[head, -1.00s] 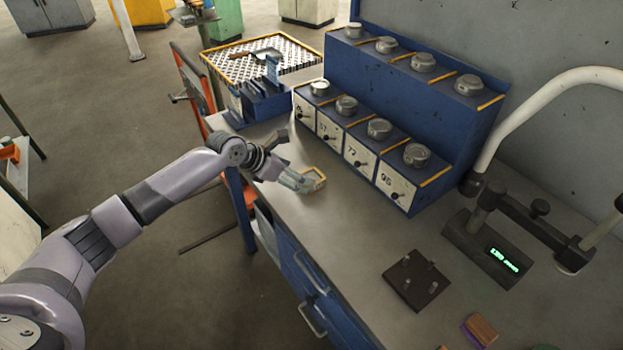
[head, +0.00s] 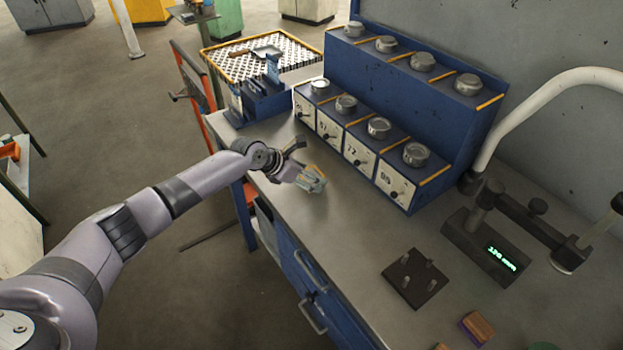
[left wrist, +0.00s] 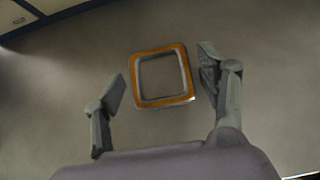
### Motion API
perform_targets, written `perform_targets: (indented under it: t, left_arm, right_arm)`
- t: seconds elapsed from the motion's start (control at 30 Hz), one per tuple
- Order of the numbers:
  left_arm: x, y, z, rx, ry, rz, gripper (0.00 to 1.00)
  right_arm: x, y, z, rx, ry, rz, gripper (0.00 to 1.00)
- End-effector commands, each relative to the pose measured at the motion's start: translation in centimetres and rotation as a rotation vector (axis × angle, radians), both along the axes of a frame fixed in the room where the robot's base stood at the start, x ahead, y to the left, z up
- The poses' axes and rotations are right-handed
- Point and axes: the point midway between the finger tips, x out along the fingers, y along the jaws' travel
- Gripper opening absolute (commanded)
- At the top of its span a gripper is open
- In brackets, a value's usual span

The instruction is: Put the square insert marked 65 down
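The square insert (left wrist: 162,102) is an orange-rimmed square frame with an open middle. In the left wrist view it appears to lie flat on the grey bench top, between my fingers. No number can be read on it. My left gripper (left wrist: 163,82) is open, with a visible gap between each finger and the insert. In the head view my left gripper (head: 312,180) is low over the bench in front of the blue rack, and its fingers hide most of the insert. My right gripper is not in view.
The blue stepped rack (head: 420,105) with several metal round pieces stands just behind. A dark plate with pegs (head: 415,278) and a gauge with a green display (head: 485,246) are to the right. A yellow-edged tray (head: 228,72) is at the far left.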

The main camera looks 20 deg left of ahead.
Motion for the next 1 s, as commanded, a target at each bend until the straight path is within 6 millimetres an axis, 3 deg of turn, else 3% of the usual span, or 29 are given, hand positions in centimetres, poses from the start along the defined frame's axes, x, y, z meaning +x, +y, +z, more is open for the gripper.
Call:
perform_targets:
  t: [0.9, 1.0]
  left_arm:
    - [-0.01, 0.06, 0.01, 0.001, 0.0, 0.001, 0.03]
    - [-0.01, 0.07, 0.01, 0.001, 0.0, 0.001, 0.0]
  right_arm:
    - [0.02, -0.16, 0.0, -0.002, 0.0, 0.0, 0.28]
    - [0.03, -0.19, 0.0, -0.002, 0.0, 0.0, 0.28]
